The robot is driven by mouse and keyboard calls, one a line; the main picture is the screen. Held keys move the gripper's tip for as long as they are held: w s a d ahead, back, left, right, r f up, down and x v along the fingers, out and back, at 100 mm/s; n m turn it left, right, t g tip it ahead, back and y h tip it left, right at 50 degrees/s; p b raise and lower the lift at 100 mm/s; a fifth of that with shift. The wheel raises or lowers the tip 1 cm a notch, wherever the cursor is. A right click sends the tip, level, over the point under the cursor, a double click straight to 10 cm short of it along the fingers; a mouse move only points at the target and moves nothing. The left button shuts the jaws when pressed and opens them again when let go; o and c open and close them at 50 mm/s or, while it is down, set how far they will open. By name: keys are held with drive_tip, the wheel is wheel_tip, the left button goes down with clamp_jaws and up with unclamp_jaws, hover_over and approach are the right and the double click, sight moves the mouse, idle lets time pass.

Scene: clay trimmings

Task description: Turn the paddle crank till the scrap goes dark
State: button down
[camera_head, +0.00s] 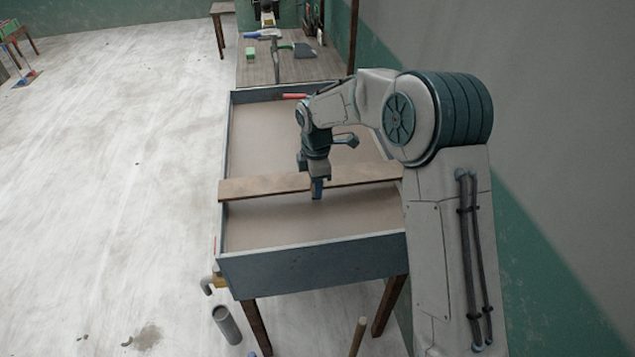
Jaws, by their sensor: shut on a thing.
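A long dark-walled trough (310,262) stands on wooden legs, with a smooth pale brown fill (265,228). A wooden plank (255,188) lies across it from side to side. My gripper (317,192) points down at the plank's middle, at its near edge. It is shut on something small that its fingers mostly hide. I cannot make out the paddle crank apart from my gripper. No separate scrap can be told from the even, light brown fill, and no dark patch shows in it.
Behind the trough, a wooden bench (262,72) carries a green block (251,54) and several tools. A red-handled thing (293,96) lies at the trough's far edge. The floor at left is mostly clear.

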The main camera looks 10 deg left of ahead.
drive_tip(key=shift+d, duration=0.25)
drive_tip(key=c, duration=1.1)
unclamp_jaws()
drive_tip(key=shift+d, duration=0.1)
drive_tip(key=shift+c, duration=0.2)
drive_tip(key=shift+a+r, duration=0.15)
drive_tip(key=shift+a, duration=0.05)
wheel_tip(320, 180, up, 13)
drive_tip(key=shift+b, duration=0.55)
drive_tip(key=shift+r, duration=0.3)
drive_tip(key=shift+d, duration=0.1)
